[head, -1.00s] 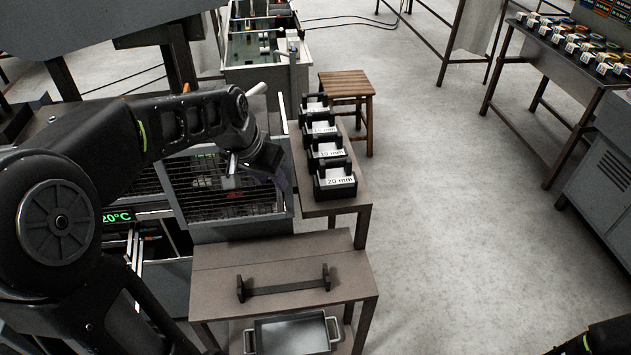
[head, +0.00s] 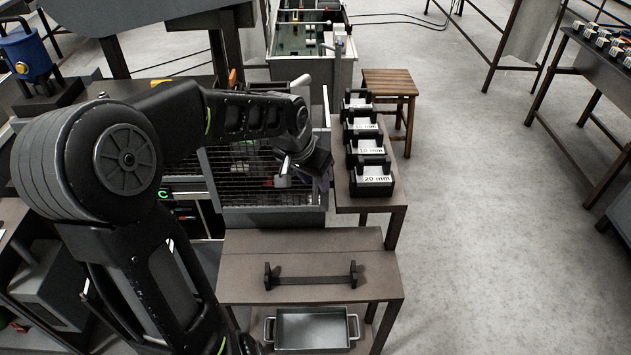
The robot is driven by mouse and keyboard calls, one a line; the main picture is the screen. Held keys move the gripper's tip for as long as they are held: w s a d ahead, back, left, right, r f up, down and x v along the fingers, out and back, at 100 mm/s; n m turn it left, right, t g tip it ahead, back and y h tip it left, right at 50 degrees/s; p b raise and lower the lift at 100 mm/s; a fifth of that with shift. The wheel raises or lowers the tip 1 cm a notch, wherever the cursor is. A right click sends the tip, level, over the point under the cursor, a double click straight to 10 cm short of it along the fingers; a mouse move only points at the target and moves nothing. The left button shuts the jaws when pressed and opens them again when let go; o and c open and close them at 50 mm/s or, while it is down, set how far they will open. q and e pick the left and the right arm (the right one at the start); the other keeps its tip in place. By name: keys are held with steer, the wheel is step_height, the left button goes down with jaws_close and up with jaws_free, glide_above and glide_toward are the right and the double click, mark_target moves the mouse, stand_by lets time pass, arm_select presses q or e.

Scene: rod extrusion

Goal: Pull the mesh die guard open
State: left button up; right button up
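The mesh die guard (head: 232,185) is a grey-framed wire grid at the middle left, in front of the machine. It looks closed, with several bars and small coloured parts showing faintly through it. My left arm reaches across from the left, and my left gripper (head: 312,178) is at the guard's upper right part, over the mesh. A short pale grey piece (head: 283,172), perhaps a handle, shows beside the gripper. The fingertips are dark and partly hidden by the wrist, so I cannot tell whether they hold anything. My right gripper is not in view.
Black weighted holders marked in mm, one reading 20 mm (head: 373,181), stand on a narrow table right of the guard. A low table (head: 240,275) in front carries a black bar rest, with a metal tray (head: 312,330) beneath. A wooden stool (head: 390,82) stands behind. Floor at right is clear.

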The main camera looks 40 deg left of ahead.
arm_select(q)
steer(key=shift+w+f, duration=0.3)
steer(key=shift+f, duration=0.3)
jaws_close()
stand_by(1.1)
